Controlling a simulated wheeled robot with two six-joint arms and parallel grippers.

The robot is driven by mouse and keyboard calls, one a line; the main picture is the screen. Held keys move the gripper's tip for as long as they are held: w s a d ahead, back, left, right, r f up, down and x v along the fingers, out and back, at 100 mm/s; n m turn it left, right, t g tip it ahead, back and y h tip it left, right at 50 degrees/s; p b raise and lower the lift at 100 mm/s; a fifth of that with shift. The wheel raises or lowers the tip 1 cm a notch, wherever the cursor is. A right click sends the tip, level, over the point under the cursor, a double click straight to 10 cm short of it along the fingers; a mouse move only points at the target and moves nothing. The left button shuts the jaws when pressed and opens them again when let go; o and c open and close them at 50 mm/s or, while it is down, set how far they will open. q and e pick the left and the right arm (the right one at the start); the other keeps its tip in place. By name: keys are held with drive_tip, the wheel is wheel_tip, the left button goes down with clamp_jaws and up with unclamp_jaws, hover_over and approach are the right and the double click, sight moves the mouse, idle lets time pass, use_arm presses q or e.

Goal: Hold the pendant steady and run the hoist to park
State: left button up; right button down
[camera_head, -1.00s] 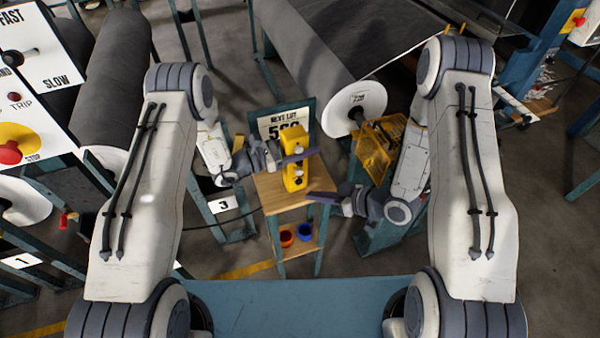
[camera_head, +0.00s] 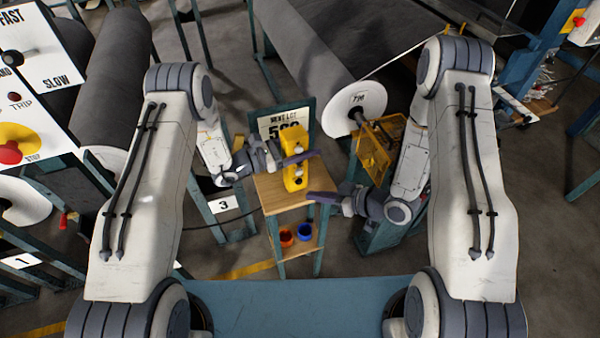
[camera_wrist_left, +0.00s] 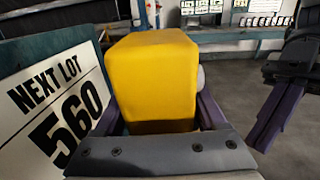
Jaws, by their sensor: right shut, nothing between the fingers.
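The yellow pendant (camera_head: 293,172) is upright above the small wooden-topped stand, with pale round buttons on its right-hand face. It fills the middle of the left wrist view (camera_wrist_left: 157,75). My left gripper (camera_head: 290,160) has its purple fingers on both sides of the pendant, apparently shut on it. In the left wrist view the fingers lie close against its sides; the contact itself is partly hidden. My right gripper (camera_head: 318,196) is shut and empty, in front of the pendant and slightly to its right. It shows at the right edge of the left wrist view (camera_wrist_left: 276,112). The hoist is not clearly identifiable.
The stand (camera_head: 268,190) has red and blue cups (camera_head: 304,231) on its lower shelf. A "NEXT LOT 560" sign (camera_head: 272,124) stands behind the pendant. A yellow cage (camera_head: 376,148) and a large grey roll (camera_head: 320,70) lie to the right and behind.

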use_arm(q)
drive_tip(key=shift+o, duration=1)
drive_tip(key=v, duration=1.2)
